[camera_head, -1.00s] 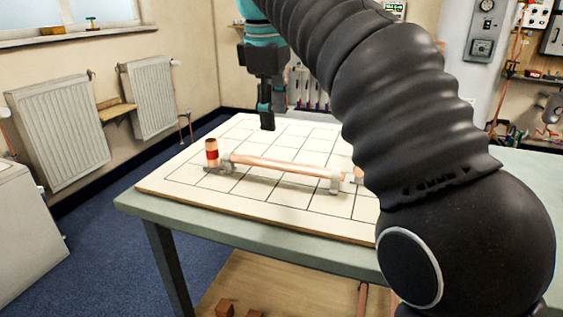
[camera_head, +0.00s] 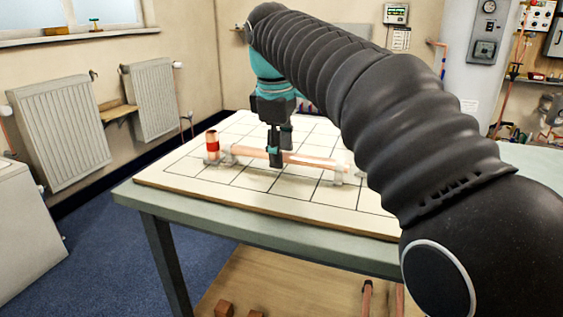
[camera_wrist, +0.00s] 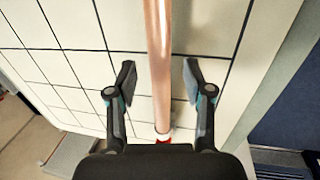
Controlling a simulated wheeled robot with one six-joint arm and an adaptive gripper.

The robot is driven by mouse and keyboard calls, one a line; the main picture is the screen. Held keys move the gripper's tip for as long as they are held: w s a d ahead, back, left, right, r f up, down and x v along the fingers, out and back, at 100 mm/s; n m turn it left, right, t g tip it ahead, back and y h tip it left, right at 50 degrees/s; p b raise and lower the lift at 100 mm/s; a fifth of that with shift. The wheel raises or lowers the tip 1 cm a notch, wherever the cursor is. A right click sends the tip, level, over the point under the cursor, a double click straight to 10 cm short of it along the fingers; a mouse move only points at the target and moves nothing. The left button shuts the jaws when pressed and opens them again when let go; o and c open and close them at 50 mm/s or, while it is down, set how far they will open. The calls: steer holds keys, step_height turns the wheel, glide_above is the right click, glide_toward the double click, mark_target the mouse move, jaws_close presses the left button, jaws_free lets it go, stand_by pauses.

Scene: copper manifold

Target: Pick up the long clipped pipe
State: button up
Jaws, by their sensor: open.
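The long copper pipe (camera_head: 314,162) lies across the gridded board, with a grey clip (camera_head: 229,154) near its left end and another clip (camera_head: 338,174) near its right end. My gripper (camera_head: 278,160) points down over the pipe, left of its middle, and hides part of it. In the wrist view the pipe (camera_wrist: 158,60) runs between the two spread fingers of my gripper (camera_wrist: 160,82), with a gap on each side. The fingers are open and hold nothing.
The gridded board (camera_head: 240,190) lies on a green-grey table (camera_head: 230,232). Radiators (camera_head: 60,130) line the left wall. The board's front left is clear.

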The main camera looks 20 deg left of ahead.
steer(key=shift+w+f, duration=0.2)
steer(key=shift+f, duration=0.9)
jaws_close()
steer(key=shift+r, duration=0.15)
